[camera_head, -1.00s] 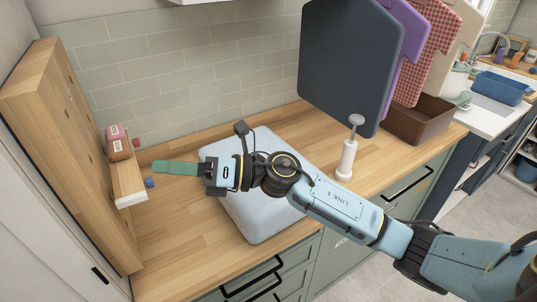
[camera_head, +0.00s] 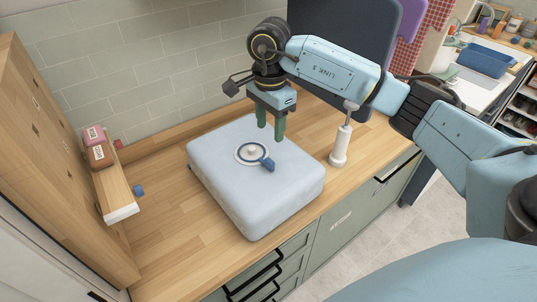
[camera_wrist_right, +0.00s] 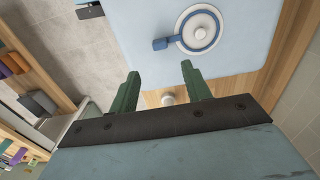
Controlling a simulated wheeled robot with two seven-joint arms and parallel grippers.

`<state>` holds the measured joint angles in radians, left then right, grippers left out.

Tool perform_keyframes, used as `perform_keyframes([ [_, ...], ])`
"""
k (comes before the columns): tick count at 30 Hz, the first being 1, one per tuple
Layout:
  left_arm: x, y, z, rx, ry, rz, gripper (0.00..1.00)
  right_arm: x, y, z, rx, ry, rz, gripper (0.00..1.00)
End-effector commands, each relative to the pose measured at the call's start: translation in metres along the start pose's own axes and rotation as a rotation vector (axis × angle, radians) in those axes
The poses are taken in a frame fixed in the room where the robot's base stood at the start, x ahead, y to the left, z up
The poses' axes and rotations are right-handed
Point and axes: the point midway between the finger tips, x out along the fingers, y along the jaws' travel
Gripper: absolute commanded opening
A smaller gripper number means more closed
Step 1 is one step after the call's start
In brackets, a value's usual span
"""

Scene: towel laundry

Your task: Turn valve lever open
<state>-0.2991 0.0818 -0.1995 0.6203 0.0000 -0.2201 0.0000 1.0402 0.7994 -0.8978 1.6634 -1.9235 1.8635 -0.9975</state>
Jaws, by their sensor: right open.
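The valve is a white disc with a blue ring and a blue lever (camera_head: 267,163), set on top of a pale blue-grey block (camera_head: 230,195) on the wooden counter. In the head view the lever points toward the lower right. In the right wrist view the lever (camera_wrist_right: 165,43) points left from the ring, beyond the fingertips. My right gripper (camera_head: 271,136) points down with its green fingers apart and empty, above the back right of the block and behind the valve. The fingers (camera_wrist_right: 158,82) touch nothing that I can make out. My left gripper is not in view.
A white upright dispenser (camera_head: 340,150) stands right of the block, close to my right arm. A wooden shelf (camera_head: 119,200) with small boxes is at the left. Dark and purple boards hang behind my arm. The counter left of the block is mostly clear.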

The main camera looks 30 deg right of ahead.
Motion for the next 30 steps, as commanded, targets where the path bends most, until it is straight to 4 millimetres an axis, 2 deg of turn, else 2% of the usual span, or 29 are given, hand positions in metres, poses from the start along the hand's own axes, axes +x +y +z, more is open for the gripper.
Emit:
perform_keyframes([
  [9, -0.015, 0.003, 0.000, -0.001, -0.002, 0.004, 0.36, 0.068, 0.001, 0.002, 0.000, -0.005, 0.005, 0.48],
  [15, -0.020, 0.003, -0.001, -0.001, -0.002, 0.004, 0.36, 0.097, 0.000, 0.002, 0.000, -0.005, 0.002, 0.48],
  [21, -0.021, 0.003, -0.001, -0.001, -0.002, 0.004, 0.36, 0.108, 0.000, 0.002, -0.001, -0.004, -0.001, 0.48],
  [28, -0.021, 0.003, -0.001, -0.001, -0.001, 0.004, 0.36, 0.109, 0.000, 0.002, -0.001, -0.004, -0.001, 0.48],
  [30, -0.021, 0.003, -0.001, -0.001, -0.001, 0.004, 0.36, 0.109, 0.000, 0.002, -0.001, -0.004, -0.001, 0.42],
])
